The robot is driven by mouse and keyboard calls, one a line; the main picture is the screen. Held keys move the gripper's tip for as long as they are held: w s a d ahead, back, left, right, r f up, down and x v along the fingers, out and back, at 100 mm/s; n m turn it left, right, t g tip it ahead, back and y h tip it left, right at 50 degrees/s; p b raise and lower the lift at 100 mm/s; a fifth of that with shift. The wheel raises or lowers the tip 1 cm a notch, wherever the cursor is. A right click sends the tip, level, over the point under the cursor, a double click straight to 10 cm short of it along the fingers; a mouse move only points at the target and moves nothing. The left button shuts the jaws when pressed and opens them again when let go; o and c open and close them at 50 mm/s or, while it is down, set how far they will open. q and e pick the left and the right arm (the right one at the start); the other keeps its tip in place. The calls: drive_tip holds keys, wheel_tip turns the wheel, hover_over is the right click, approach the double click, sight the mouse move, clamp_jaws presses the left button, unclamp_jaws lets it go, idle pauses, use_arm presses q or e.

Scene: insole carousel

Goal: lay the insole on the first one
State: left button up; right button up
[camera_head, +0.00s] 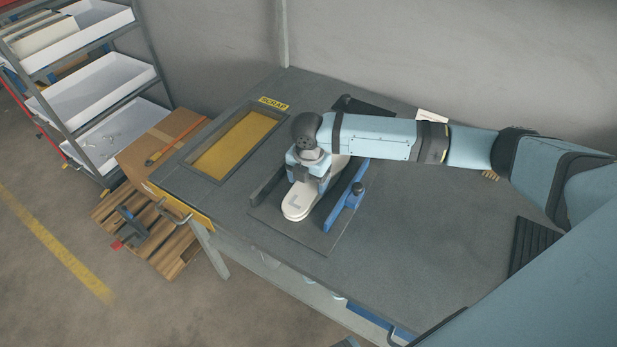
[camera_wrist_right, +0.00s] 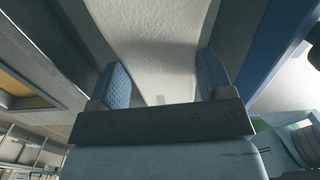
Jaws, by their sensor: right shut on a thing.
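A white insole (camera_head: 297,204) with a grey L-shaped mark lies lengthwise over a dark flat plate (camera_head: 277,229) on the bench, between a dark rail (camera_head: 268,186) and a blue rail (camera_head: 347,197). My right gripper (camera_head: 308,181) is above the insole and shut on it. In the right wrist view the blue ribbed fingers (camera_wrist_right: 160,85) stand on both sides of a pale surface, the insole (camera_wrist_right: 155,40). My gripper and forearm hide the insole's far part. I cannot tell whether another insole lies under it. My left gripper is not in view.
A yellow-bottomed scrap tray (camera_head: 238,145) is set in the bench left of the plate. A dark ribbed mat (camera_head: 533,247) lies at the right. A shelf rack (camera_head: 95,100) and a cardboard box (camera_head: 165,143) stand left of the bench. The bench front (camera_head: 420,260) is clear.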

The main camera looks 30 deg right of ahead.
sight(309, 184)
drive_tip(key=shift+f, duration=0.3)
drive_tip(key=o, duration=0.9)
drive_tip(key=shift+r, duration=0.1)
wheel_tip(309, 184, up, 14)
drive_tip(key=shift+f+p, duration=0.15)
drive_tip(key=shift+p, duration=0.45)
drive_tip(key=shift+s+f, duration=0.1)
